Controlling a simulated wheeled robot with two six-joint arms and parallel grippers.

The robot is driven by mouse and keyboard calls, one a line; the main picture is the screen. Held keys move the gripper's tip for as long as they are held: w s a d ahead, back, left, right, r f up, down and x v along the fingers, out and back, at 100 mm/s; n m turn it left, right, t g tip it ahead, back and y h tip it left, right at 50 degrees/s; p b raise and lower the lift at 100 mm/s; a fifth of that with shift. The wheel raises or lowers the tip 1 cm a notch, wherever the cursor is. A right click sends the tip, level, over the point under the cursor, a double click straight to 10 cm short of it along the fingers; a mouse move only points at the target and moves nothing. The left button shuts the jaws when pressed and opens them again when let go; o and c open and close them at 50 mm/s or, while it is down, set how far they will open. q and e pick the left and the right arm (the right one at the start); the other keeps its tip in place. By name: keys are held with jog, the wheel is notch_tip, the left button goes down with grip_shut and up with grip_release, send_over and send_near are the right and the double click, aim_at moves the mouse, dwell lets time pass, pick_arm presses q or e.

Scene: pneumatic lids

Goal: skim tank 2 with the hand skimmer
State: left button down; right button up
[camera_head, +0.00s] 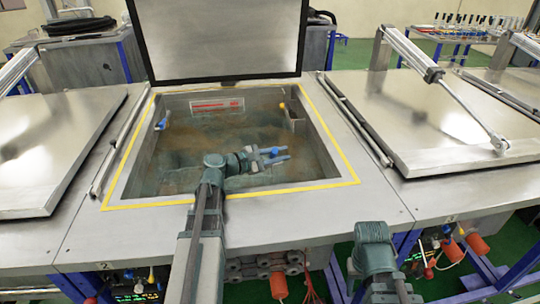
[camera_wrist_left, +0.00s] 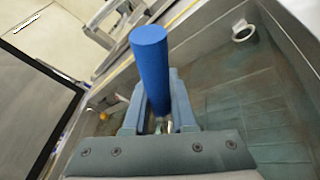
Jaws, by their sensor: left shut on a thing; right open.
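The open tank (camera_head: 128,186) with a yellow-edged rim stands in the middle of the head view, a plate reading 2 below its left front. It holds murky greenish-brown liquid, and its lid (camera_head: 222,40) stands raised at the back. My left gripper (camera_head: 277,157) is over the tank opening, shut on an upright blue handle, seemingly the hand skimmer (camera_wrist_left: 150,62). In the left wrist view my left gripper (camera_wrist_left: 158,117) has a finger on each side of this handle. The skimmer's lower end is hidden. Part of my right arm shows at the lower right; its gripper does not.
A closed lid (camera_head: 50,145) lies left of the tank, and another closed lid (camera_head: 435,110) with a cylinder lies right. A blue fitting (camera_head: 161,124) sits on the tank's left wall. A white ring (camera_wrist_left: 243,31) sits on a tank wall in the left wrist view.

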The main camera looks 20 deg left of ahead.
pick_arm(q)
jog(key=s+a, duration=0.7)
jog(key=a, duration=0.5)
jog(key=s+a, duration=0.8)
jog(key=a, duration=0.4)
jog(key=w+d, duration=0.8)
jog(key=d, duration=0.6)
jog(key=w+d, duration=0.9)
jog(key=d, duration=0.4)
jog(key=shift+s+r+p, duration=0.1)
jog(key=shift+r+p, duration=2.4)
dwell(0.4)
